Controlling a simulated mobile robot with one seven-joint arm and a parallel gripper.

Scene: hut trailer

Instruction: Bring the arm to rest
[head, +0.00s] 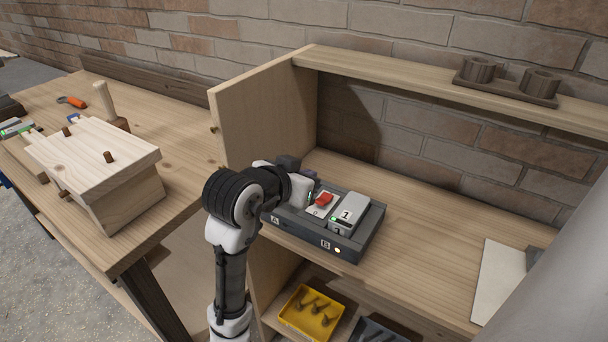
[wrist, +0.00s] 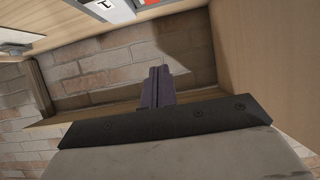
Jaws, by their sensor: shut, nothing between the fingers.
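My arm (head: 232,262) rises from the bottom of the head view and bends at a black-ringed joint in front of the shelf unit. My gripper (head: 289,163) is beyond that joint, just above the back left of a dark grey dock, and partly hidden by my own wrist. In the wrist view my gripper (wrist: 158,72) has its two dark fingers together, with nothing between them. The dock (head: 340,247) sits on the middle shelf and holds a grey block marked 1 (head: 350,213) and a light unit with a red top (head: 324,199).
A wooden side panel (head: 262,110) stands left of my wrist. The upper shelf (head: 400,83) carries a dark two-cup holder (head: 507,85). A yellow tray (head: 312,312) is below. The workbench (head: 190,190) on the left bears a wooden box (head: 110,200).

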